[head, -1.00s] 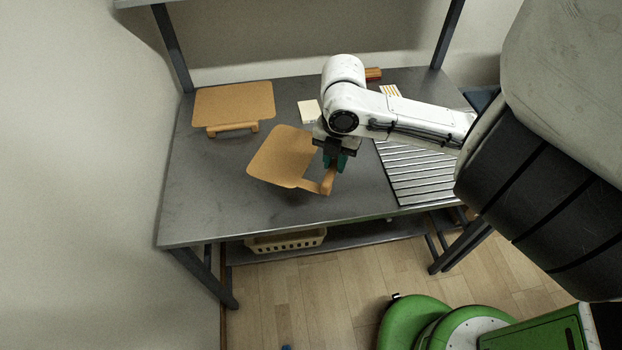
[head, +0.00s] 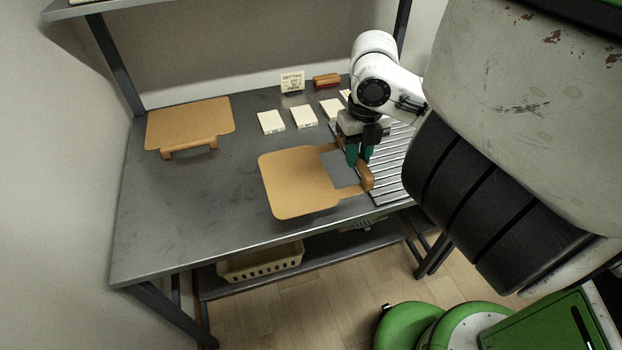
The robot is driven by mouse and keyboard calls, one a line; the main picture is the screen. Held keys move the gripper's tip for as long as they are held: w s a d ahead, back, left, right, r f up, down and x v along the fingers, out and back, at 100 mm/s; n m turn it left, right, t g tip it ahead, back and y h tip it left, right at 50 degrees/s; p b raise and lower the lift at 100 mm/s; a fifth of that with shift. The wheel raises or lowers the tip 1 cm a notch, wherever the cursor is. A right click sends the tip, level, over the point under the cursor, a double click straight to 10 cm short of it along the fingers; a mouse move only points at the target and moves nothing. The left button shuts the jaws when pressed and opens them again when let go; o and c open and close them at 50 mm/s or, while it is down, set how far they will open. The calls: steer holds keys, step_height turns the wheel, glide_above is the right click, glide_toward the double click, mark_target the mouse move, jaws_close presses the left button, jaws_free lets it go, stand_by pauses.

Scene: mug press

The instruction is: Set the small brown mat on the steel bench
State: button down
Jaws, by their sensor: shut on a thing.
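The small brown mat (head: 297,182) is a flat tan-brown board with rounded corners and a bar handle (head: 365,178) at its right side. My gripper (head: 358,160), with dark green fingers, is shut on that handle. The mat lies roughly level over the middle-front of the steel bench (head: 200,225). I cannot tell whether it touches the bench top or hangs just above it. A second, larger-looking brown mat (head: 190,122) with its own handle lies at the back left of the bench, apart from the held one.
Several cream cards, one of them here (head: 271,122), lie behind the held mat. A small sign (head: 292,81) and a red-brown block (head: 327,81) stand at the back. A ribbed metal rack (head: 393,160) is at the right. A cream basket (head: 262,262) sits below. The bench's left front is clear.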

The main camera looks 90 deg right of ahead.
mark_target(321, 151)
steer(key=b, duration=0.1)
steer(key=w+f+b, duration=0.1)
steer(key=b, duration=0.1)
steer(key=shift+w+d+f, duration=0.1)
steer(key=shift+w+d, duration=0.1)
steer(key=shift+d, duration=0.15)
steer(key=w, duration=0.1)
steer(key=w+d+f, duration=0.1)
steer(key=w, duration=0.1)
steer(key=w+d+p, duration=0.1)
steer(key=shift+w+d+f, duration=0.15)
steer(key=shift+d+f, duration=0.05)
steer(key=shift+d, duration=0.05)
steer(key=f, duration=0.1)
steer(key=w+d+f, duration=0.1)
steer(key=w+f, duration=0.1)
steer(key=f, duration=0.1)
steer(key=shift+w+d, duration=0.25)
steer(key=shift+d, duration=0.1)
steer(key=shift+w+d+f, duration=0.3)
steer(key=shift+w+f, duration=0.15)
steer(key=shift+f, duration=0.25)
steer(key=shift+w+d+f, duration=0.1)
steer(key=shift+f, duration=0.8)
steer(key=shift+w+d+f, duration=0.1)
steer(key=shift+f, duration=0.8)
steer(key=shift+f, duration=0.2)
steer(key=c, duration=1)
jaws_free()
steer(key=shift+r, duration=0.1)
